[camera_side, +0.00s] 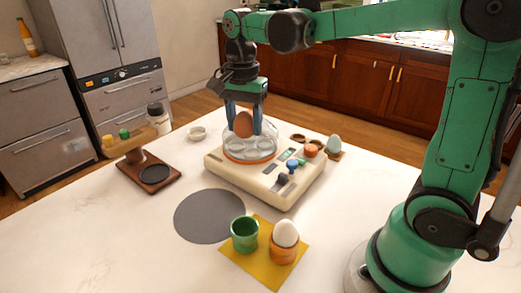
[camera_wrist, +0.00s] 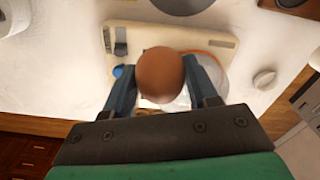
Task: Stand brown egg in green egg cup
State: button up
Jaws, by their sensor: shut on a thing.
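The brown egg (camera_side: 243,124) is between the fingers of my gripper (camera_side: 246,118), over the clear egg cooker in the side view. In the wrist view the brown egg (camera_wrist: 161,74) fills the gap between the fingers of my gripper (camera_wrist: 164,88). My gripper is shut on it. The green egg cup (camera_side: 244,234) stands upright on a yellow mat (camera_side: 248,265) near the front of the table, and it looks empty. It lies well in front of my gripper. I cannot make it out in the wrist view.
An orange cup (camera_side: 283,251) with a white egg (camera_side: 286,233) stands right beside the green one. The cream egg cooker (camera_side: 243,174) has knobs at its right. A grey round mat (camera_side: 209,216) lies flat between. A brown stand (camera_side: 150,173) is at left, a pale egg (camera_side: 333,144) at right.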

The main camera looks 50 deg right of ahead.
jog(key=s+a+f+n, duration=0.4)
jog(key=s+a, duration=0.4)
jog(key=a, duration=0.2)
jog(key=shift+n, duration=0.3)
jog(key=shift+w+f, duration=0.1)
jog(key=shift+f, duration=3)
jog(key=shift+f, duration=0.6)
jog(key=o, duration=0.9)
jog(key=shift+r, duration=0.15)
